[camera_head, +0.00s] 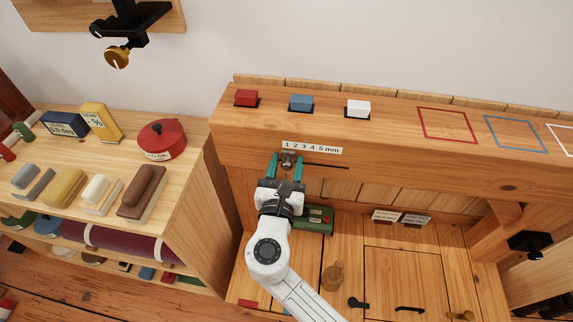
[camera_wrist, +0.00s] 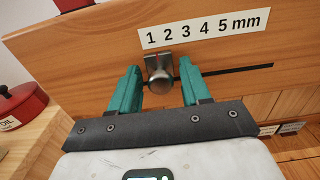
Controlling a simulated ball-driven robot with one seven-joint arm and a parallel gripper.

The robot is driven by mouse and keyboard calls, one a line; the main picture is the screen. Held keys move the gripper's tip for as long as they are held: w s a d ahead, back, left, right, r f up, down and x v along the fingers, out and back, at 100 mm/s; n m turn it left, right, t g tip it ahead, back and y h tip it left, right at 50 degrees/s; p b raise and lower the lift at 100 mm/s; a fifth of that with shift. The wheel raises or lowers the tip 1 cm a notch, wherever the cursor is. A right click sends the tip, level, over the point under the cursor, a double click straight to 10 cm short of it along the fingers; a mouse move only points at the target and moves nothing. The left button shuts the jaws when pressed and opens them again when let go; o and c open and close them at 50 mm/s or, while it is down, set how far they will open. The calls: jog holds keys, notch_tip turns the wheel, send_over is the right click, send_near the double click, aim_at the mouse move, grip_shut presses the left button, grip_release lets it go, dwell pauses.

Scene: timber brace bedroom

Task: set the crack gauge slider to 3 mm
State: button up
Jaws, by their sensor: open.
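The crack gauge is a white scale strip (camera_wrist: 203,29) marked 1 2 3 4 5 mm above a dark slot (camera_wrist: 235,75) in the wooden beam; the strip also shows in the head view (camera_head: 312,148). Its metal slider knob (camera_wrist: 160,82) sits at the slot's left part, roughly below the 1; the exact reading is hard to tell. My gripper (camera_wrist: 160,84) has green fingers, open on either side of the knob, with gaps visible on both sides. In the head view, my gripper (camera_head: 286,165) reaches up to the beam front at the knob (camera_head: 289,159).
Red (camera_head: 247,97), blue (camera_head: 301,102) and white (camera_head: 358,107) blocks stand on the beam, with a red outline (camera_head: 447,124) and a blue outline (camera_head: 513,131) to the right. A red oil tin (camera_head: 162,140) stands on the left shelf.

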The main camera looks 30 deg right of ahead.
grip_shut()
dwell(0.5)
